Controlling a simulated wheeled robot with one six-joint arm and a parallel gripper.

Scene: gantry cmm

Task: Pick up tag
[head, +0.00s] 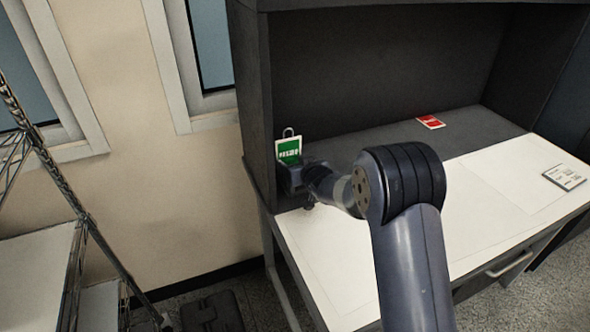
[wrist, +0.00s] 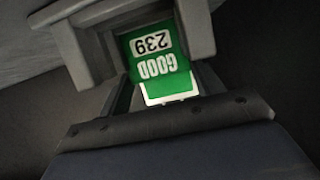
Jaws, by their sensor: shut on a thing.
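A green and white tag (head: 288,150) with a wire loop at its top is at the left end of the desk in the head view, in front of the dark hutch's side panel. My gripper (head: 291,172) is shut on it near its lower part. In the wrist view the tag (wrist: 158,62) shows upside down with "GOOD" and "239", between the fingers of my gripper (wrist: 140,35). The fingers hide part of its edges. I cannot tell exactly how high it is above the desk.
A red tag (head: 430,122) lies on the grey back strip of the desk. A small white card (head: 565,177) lies at the right on the white desktop (head: 490,200). The dark hutch (head: 252,100) closes off the back and left. A wire rack (head: 60,180) stands at far left.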

